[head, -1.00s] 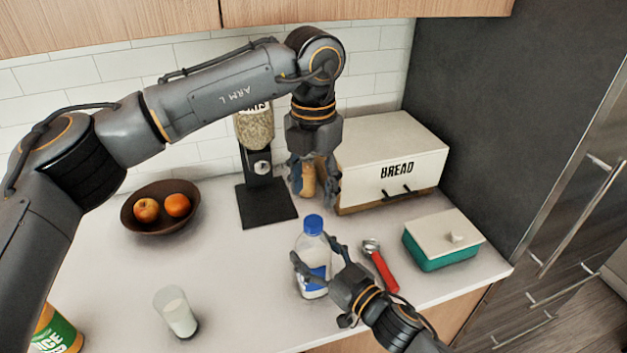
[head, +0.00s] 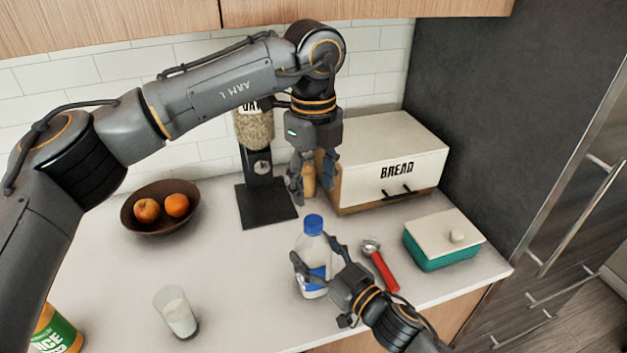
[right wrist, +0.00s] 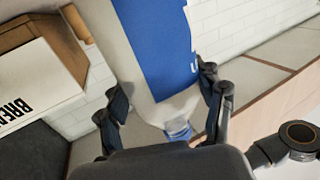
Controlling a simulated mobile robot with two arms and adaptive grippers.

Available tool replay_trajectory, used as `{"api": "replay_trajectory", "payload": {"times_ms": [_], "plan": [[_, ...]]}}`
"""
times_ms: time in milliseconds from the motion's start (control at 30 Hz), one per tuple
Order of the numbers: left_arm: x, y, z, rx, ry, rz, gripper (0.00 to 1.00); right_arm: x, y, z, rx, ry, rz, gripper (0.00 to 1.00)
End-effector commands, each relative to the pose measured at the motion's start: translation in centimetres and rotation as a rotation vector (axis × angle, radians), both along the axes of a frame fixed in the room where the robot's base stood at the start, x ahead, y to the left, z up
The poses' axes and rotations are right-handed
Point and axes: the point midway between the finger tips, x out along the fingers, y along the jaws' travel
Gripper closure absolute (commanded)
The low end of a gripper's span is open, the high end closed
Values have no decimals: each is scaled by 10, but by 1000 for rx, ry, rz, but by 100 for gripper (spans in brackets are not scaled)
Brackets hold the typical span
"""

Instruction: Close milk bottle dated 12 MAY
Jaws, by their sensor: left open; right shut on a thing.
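The milk bottle (head: 309,245) stands upright on the white counter, with a blue cap (head: 314,224) on its neck and a blue label. I cannot read a date on it or tell how tight the cap sits. My right gripper (head: 316,262) is shut on the bottle's body from the front right. In the right wrist view the bottle (right wrist: 125,45) appears upside down between the fingers (right wrist: 163,95), its blue cap (right wrist: 178,131) low in the picture. My left gripper (head: 312,185) points down, open and empty, above and behind the cap, apart from it.
A bread box (head: 385,170), a black dispenser stand (head: 262,205) and a fruit bowl (head: 160,222) stand at the back. A red-handled tool (head: 383,270) and a teal box (head: 443,250) lie right.

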Motion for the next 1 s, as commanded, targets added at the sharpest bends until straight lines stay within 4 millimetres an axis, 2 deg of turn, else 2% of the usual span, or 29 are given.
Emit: {"api": "replay_trajectory", "payload": {"times_ms": [267,367,700,1000], "plan": [[0,0,-3,1,1,-2,48,0,0,-1,-1,0,-1,100],[0,0,-13,1,2,-3,48,0,0,-1,-1,0,-1,100],[0,0,-64,0,3,-2,48,0,0,-1,-1,1,0,100],[0,0,-81,0,0,-3,48,0,0,-1,-1,1,0,100]]}}
